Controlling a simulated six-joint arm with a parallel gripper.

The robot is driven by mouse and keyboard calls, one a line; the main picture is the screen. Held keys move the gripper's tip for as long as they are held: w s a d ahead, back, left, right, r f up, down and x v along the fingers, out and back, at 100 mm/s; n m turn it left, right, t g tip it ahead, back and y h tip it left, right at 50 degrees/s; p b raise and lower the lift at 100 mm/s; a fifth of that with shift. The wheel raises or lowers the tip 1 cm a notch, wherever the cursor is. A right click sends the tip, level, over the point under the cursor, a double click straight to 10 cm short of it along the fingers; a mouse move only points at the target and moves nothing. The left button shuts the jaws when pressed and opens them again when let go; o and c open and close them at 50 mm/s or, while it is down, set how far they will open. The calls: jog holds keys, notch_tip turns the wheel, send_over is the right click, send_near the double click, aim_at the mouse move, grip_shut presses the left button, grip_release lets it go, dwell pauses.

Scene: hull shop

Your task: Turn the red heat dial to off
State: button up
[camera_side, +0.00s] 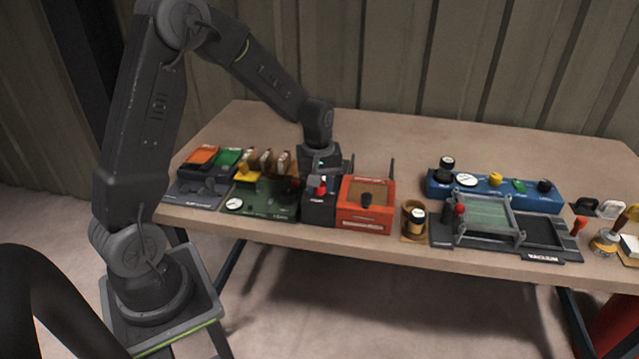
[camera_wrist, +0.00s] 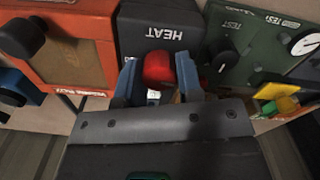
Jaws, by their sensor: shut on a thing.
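The red heat dial (camera_wrist: 158,67) sits between my gripper's two blue-grey fingers (camera_wrist: 158,82) in the wrist view, and the fingers are shut on it. The dial is on a dark box (camera_wrist: 160,28) with the word HEAT, upside down in this view. In the side view the red dial (camera_side: 321,187) shows on top of the dark heat box (camera_side: 318,210), under my gripper (camera_side: 320,175). The dial's pointer and any off mark are too small or hidden to read.
An orange box (camera_side: 365,220) with a black knob stands right beside the heat box. A green test panel (camera_side: 262,205) with a gauge is on its other side. A jar (camera_side: 414,220), a vacuum frame (camera_side: 485,215) and a blue panel (camera_side: 495,187) stand farther right. The table's back is clear.

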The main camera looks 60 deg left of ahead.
jog(key=o, duration=0.9)
notch_tip(320, 180, up, 14)
jog(key=shift+s+a+f, duration=0.1)
jog(key=shift+s, duration=0.05)
jog(key=s+d+r+m+t, duration=0.1)
jog(key=s+d+m, duration=0.3)
jog(key=s, duration=0.2)
jog(key=s+d+r+m+t, duration=0.1)
jog(key=s+d+m+t, duration=0.1)
jog(key=s+d+m, duration=0.2)
jog(key=s+d+r+m+t, duration=0.2)
jog(key=s+d+m, duration=0.2)
jog(key=s, duration=0.4)
jog(key=shift+s+d+r+m, duration=0.1)
jog(key=shift+s+d+m, duration=0.2)
jog(key=shift+s+d, duration=0.1)
